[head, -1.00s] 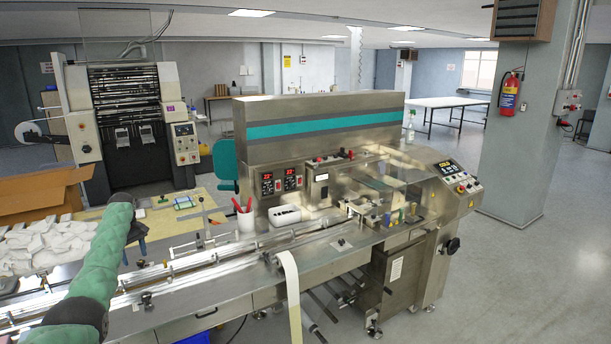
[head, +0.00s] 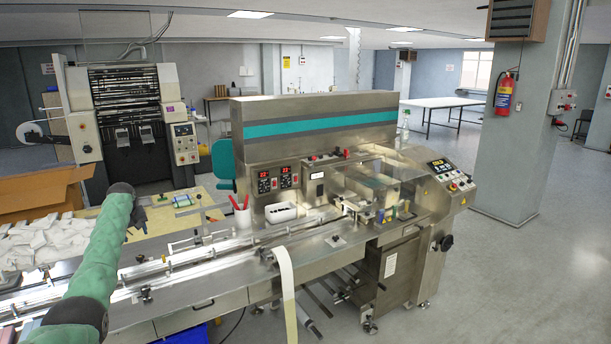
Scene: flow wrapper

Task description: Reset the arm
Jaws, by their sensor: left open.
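My left arm, in a green sleeve, comes in from the bottom left of the head view and reaches up over the machine's infeed. My left gripper (head: 138,217) shows as a small dark shape just right of the arm's upper end, partly hidden behind it. It is open, and I see nothing held in it. The flow wrapper (head: 315,145) is a large steel machine with a teal stripe in the middle. Its long infeed track (head: 180,265) runs to the lower left, passing behind my arm. My right gripper is not in view.
A cardboard box (head: 40,190) and a pile of white packets (head: 38,240) lie left of my arm. A white cup with red-handled items (head: 243,218) and a white bin (head: 280,213) stand by the track. A pale film strip (head: 286,290) hangs in front. Floor at right is clear.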

